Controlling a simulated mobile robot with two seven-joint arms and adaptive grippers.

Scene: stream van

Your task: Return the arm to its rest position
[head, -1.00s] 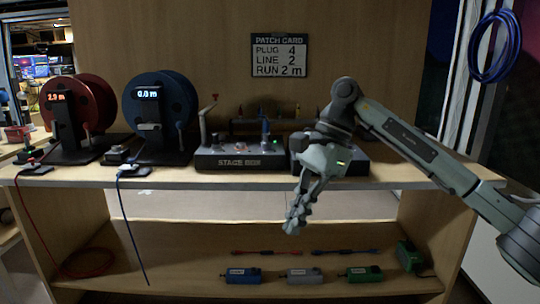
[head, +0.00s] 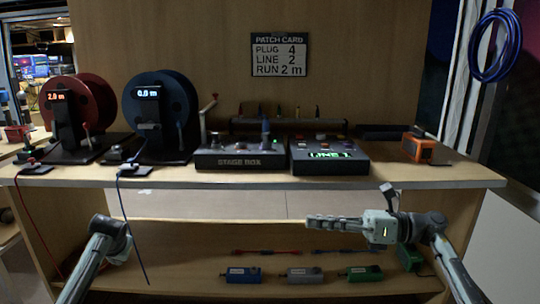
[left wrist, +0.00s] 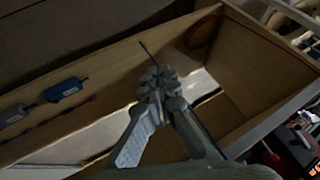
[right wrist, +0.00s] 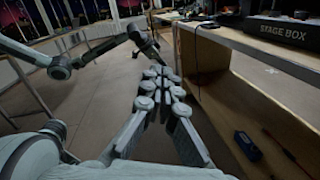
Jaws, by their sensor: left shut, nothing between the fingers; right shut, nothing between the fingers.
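My right gripper (head: 312,220) is in front of the workbench, below the tabletop, with its fingers together and pointing left. The right wrist view shows its empty fingers (right wrist: 161,75) closed, with the bench side on the right. My left arm (head: 108,235) shows at the lower left of the head view, also below the tabletop; its fingers cannot be made out there. In the left wrist view the left gripper (left wrist: 157,78) is closed and empty, above the open shelf.
The bench top (head: 250,178) carries a red reel (head: 88,105), a blue reel (head: 160,105), a stage box (head: 240,158), a lit line box (head: 330,155) and an orange device (head: 418,147). Blue, grey and green boxes lie on the lower shelf (head: 190,265). A blue cable (head: 130,230) hangs down in front.

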